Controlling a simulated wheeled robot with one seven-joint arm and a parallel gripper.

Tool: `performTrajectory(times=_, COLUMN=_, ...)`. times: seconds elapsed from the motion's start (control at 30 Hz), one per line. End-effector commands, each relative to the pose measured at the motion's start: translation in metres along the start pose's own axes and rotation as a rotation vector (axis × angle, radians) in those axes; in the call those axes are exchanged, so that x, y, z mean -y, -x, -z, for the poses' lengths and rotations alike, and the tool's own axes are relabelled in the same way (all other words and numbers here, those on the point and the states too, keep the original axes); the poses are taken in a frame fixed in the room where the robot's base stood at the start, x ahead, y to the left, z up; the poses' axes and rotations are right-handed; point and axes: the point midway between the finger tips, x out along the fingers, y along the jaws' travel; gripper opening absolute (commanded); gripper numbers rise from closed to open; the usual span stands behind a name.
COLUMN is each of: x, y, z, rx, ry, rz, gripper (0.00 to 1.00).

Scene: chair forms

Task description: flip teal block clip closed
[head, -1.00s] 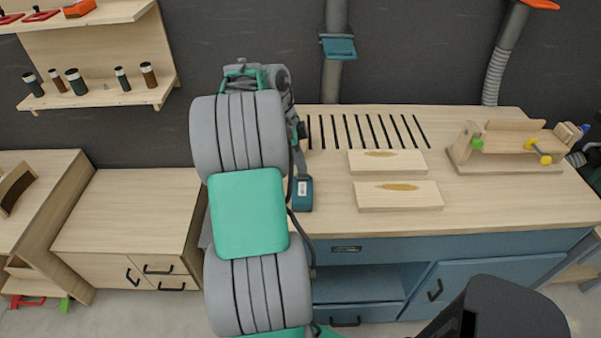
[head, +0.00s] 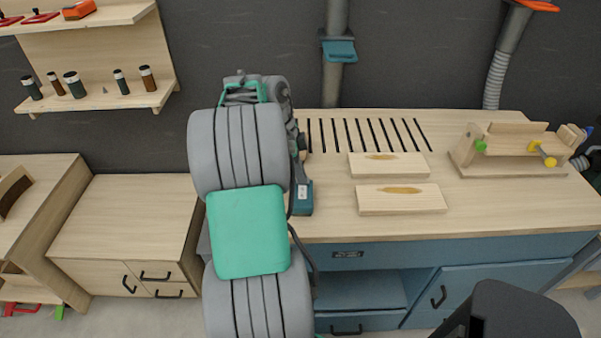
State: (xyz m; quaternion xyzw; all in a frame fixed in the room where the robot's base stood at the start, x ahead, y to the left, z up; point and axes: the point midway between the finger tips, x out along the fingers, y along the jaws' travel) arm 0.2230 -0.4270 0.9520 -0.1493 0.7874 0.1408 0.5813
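A teal block (head: 301,198) with a small pale label lies on the workbench, just right of my arm. A grey piece extends from its far end, and my arm hides part of its left side. I cannot tell from this view whether its clip is open or closed. My arm rises through the middle of the picture and reaches over the left part of the bench. My gripper is hidden behind my own arm links, so its fingers and any contact with the block do not show.
Two wooden boards (head: 388,166) (head: 401,199) lie right of the block on the workbench (head: 500,208). Slots run behind them. A wooden jig (head: 512,146) with green and yellow knobs stands far right. A grey pipe (head: 335,85) with a teal fitting (head: 339,51) rises behind.

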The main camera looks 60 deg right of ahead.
Motion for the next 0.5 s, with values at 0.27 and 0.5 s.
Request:
performTrajectory(times=0.27, x=-0.003, y=-0.009, z=-0.003, rx=-0.003, ry=0.011, rz=-0.035, gripper=0.00)
performTrajectory(times=0.5, x=0.008, y=-0.005, z=-0.001, rx=-0.004, ry=0.011, rz=-0.029, gripper=0.00)
